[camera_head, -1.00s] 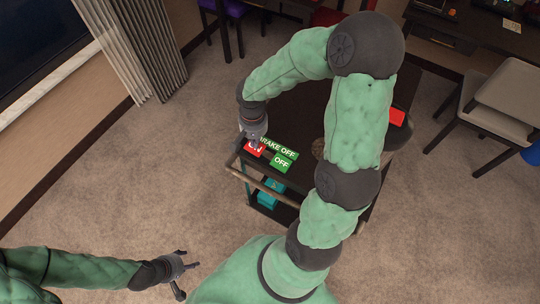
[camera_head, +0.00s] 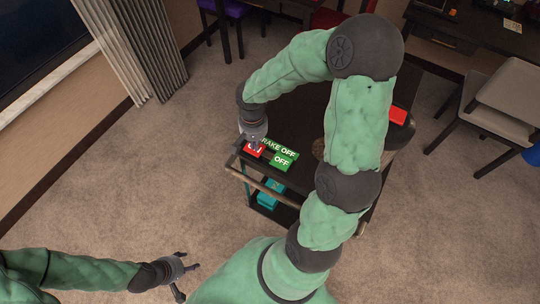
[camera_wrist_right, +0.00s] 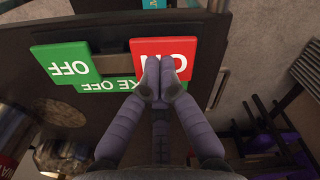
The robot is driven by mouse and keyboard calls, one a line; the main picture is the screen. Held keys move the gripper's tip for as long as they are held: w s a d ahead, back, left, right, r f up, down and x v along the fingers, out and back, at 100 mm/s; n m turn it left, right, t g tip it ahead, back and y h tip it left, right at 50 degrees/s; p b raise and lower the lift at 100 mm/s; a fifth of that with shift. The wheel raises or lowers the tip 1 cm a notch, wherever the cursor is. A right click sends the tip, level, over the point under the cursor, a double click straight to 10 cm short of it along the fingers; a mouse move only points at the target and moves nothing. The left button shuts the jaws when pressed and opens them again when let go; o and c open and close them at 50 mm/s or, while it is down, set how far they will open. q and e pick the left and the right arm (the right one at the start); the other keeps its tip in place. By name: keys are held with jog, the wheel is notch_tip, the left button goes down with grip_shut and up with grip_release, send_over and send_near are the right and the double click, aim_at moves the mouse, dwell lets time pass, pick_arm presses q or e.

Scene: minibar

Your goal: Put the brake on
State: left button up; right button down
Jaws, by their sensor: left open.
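The cart (camera_head: 300,110) has a red ON button (camera_head: 254,151) and a green OFF button (camera_head: 281,162) at its near left end. My right gripper (camera_head: 256,143) is at the red button. In the right wrist view its fingertips (camera_wrist_right: 161,78) are together over the lower middle of the red button (camera_wrist_right: 170,50), with nothing seen between them. I cannot tell if they touch it. The green OFF button (camera_wrist_right: 65,65) is beside it, clear. My left gripper (camera_head: 188,279) is open and empty at the lower left.
Teal items (camera_head: 269,194) lie on the lower shelf. A chair (camera_head: 495,115) and a desk (camera_head: 445,45) stand to the right. Carpet is clear on the left.

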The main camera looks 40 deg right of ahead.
jog(key=shift+r+p, duration=2.6)
jog(key=shift+r, duration=0.9)
jog(key=shift+s+f, duration=0.1)
